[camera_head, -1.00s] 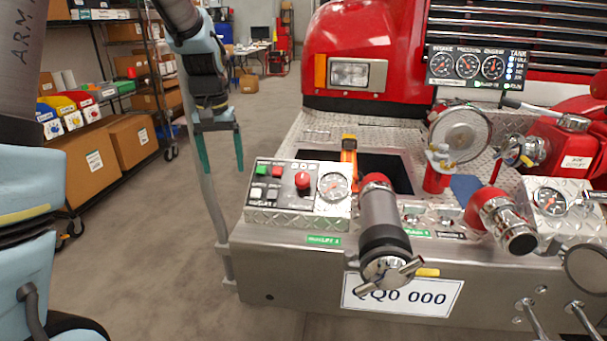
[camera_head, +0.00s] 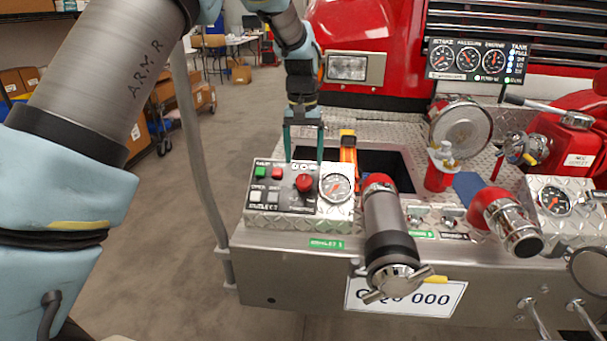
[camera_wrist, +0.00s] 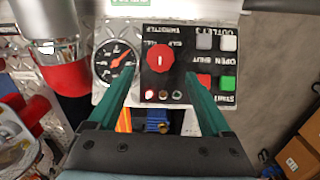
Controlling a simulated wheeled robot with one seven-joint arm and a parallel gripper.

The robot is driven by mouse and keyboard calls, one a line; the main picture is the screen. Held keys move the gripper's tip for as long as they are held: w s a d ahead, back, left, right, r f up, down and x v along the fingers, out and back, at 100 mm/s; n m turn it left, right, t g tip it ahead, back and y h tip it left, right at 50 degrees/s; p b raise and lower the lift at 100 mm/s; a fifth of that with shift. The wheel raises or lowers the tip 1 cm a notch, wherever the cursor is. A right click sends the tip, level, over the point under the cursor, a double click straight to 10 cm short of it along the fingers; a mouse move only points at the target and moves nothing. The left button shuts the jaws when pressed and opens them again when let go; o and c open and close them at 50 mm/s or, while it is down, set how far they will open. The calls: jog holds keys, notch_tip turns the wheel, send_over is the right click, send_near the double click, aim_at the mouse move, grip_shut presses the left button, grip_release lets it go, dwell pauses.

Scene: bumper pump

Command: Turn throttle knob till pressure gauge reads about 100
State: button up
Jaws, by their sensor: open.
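The red throttle knob (camera_head: 304,182) sits on the black control panel (camera_head: 272,198) of a diamond-plate box at the left of the bumper. It also shows in the wrist view (camera_wrist: 159,58), ahead of and between my fingers. A round pressure gauge (camera_head: 336,187) with an orange needle is right of the knob; it appears left of it in the wrist view (camera_wrist: 117,63). Its numbers are too small to read. My gripper (camera_head: 304,160) is open and empty, with its green fingers pointing down behind and above the panel, apart from the knob.
Green and red buttons (camera_head: 268,173) and grey switches lie left of the knob. A capped hose outlet (camera_head: 388,230) stands close on the right. An orange-handled object (camera_head: 348,150) stands just behind the box. A wide gauge panel (camera_head: 478,62) is at the upper right.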

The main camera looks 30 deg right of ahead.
aim_at(303, 177)
notch_tip(303, 177, down, 7)
jog(key=shift+r+p, duration=0.2)
jog(key=shift+p, duration=0.45)
jog(key=c, duration=1.3)
grip_shut()
